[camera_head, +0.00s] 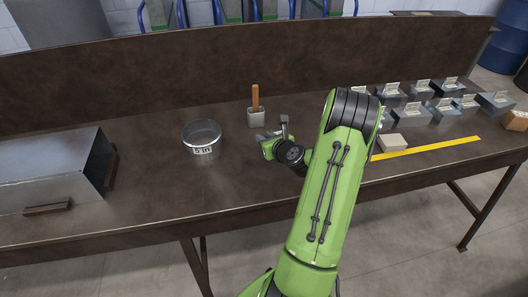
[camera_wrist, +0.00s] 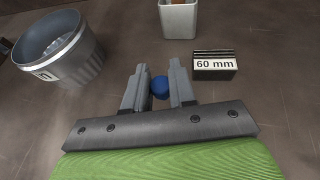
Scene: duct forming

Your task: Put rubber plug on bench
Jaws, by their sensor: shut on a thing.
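The blue rubber plug (camera_wrist: 159,88) sits between the two grey fingers of my gripper (camera_wrist: 159,72) in the wrist view. My gripper is shut on it, and the fingers cover its sides. In the head view my gripper (camera_head: 276,131) is over the middle of the brown bench (camera_head: 150,188), to the right of a round metal tin. The plug cannot be made out in the head view. Whether the plug touches the bench cannot be told.
The metal tin (camera_head: 202,137) labelled "5 in" and a square cup (camera_head: 256,118) with a wooden handle stand nearby. A dark block labelled "60 mm" (camera_wrist: 214,65) lies right of my fingers. Metal boxes (camera_head: 412,110) fill the right; a sheet-metal duct (camera_head: 52,166) is left.

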